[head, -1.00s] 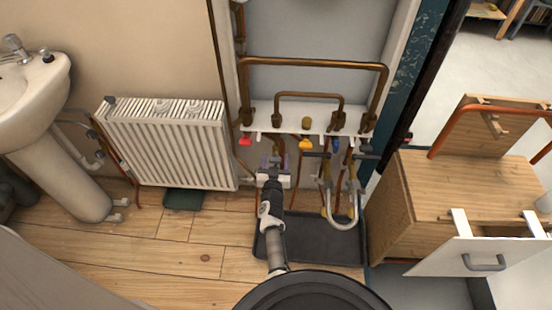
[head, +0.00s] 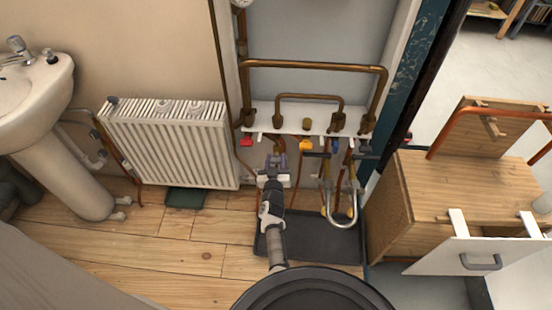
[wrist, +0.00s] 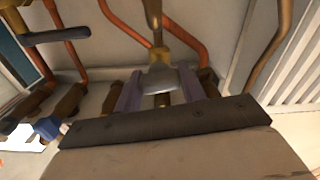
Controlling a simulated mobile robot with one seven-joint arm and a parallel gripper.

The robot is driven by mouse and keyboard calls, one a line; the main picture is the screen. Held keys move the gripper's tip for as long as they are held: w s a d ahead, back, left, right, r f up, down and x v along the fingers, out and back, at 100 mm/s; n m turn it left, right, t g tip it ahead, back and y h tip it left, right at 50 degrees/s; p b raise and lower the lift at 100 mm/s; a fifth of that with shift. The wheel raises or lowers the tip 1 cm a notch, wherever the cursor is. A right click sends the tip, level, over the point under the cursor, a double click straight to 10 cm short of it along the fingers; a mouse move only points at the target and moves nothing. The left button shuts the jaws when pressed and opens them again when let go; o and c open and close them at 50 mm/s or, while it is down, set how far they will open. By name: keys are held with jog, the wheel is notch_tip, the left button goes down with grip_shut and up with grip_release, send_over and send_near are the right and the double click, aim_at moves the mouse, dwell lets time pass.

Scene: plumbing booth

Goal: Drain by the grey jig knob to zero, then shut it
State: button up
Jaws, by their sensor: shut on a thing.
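The grey jig knob (wrist: 160,80) sits between the two purple-grey fingers of my gripper (wrist: 164,88) in the wrist view. The fingers are shut on its sides. In the head view my gripper (head: 276,160) is at the pipework below the white shelf, between the red handle and the yellow handle. The knob is hidden or too small to make out there. Part of a round gauge (head: 241,3) shows at the top edge of the head view. It is cut off and I cannot read it.
A red handle (head: 246,142), a yellow handle (head: 306,145) and a blue handle (head: 335,145) line the white shelf (head: 290,115). A grey hose loop (head: 343,224) hangs to the right above a black tray (head: 320,245). A radiator (head: 165,145) stands left.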

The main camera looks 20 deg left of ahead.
jog(key=n+p, duration=0.2)
jog(key=n, duration=0.1)
jog(key=shift+a+r+n, duration=0.1)
jog(key=shift+r+n, duration=0.1)
jog(key=shift+n, duration=0.1)
jog(key=n+p, duration=0.2)
jog(key=n, duration=0.2)
jog(key=shift+f+n, duration=0.1)
jog(key=shift+n, duration=0.2)
jog(key=n+p, duration=0.1)
jog(key=n, duration=0.2)
jog(key=shift+n, duration=0.3)
jog(key=shift+f+n+p, duration=0.1)
jog(key=shift+n+p, duration=0.45)
jog(key=shift+n, duration=1.45)
jog(key=o, duration=1)
jog(key=shift+f, duration=0.1)
